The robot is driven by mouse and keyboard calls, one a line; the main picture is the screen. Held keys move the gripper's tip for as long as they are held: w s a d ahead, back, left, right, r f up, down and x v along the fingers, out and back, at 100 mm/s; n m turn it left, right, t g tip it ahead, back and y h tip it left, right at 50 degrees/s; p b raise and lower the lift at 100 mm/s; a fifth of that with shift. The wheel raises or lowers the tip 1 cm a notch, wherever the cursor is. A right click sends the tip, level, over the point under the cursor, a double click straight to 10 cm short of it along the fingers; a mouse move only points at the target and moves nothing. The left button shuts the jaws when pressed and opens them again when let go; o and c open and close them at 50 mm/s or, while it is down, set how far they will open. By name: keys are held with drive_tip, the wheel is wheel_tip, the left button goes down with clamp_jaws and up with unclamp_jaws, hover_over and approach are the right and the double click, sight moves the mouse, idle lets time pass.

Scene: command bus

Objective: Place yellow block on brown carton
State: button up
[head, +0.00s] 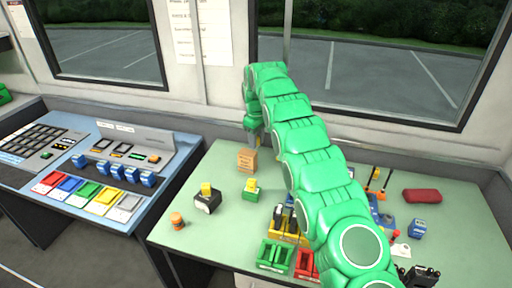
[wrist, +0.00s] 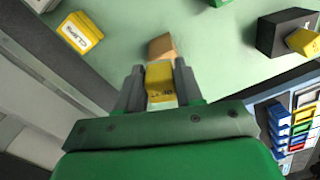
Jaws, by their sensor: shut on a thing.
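My gripper (wrist: 159,85) is shut on a yellow block (wrist: 159,78) in the wrist view, with one finger on each side of it. The brown carton (wrist: 161,46) shows just beyond the fingertips, partly covered by the held block. I cannot tell whether the block touches it. In the head view the brown carton (head: 247,160) stands near the back left of the green table, and my gripper (head: 254,140) points down just behind or above it. The held block is mostly hidden there.
A black box (head: 208,202) with a yellow block on top and a green box (head: 250,194) with another stand in front of the carton. An orange object (head: 177,221) is near the left edge. Colored bins (head: 275,255) and a red case (head: 422,196) lie further right. Windows rise behind.

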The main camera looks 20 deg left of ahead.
drive_tip(key=shift+w+a+f, duration=0.15)
drive_tip(key=shift+w+f, duration=0.2)
drive_tip(key=shift+f, duration=0.15)
drive_tip(key=shift+f, duration=1.45)
drive_tip(key=shift+f, duration=0.1)
drive_tip(key=o, duration=1)
drive_tip(key=shift+o, duration=0.2)
drive_tip(key=shift+r, duration=3.8)
drive_tip(key=shift+r, duration=0.1)
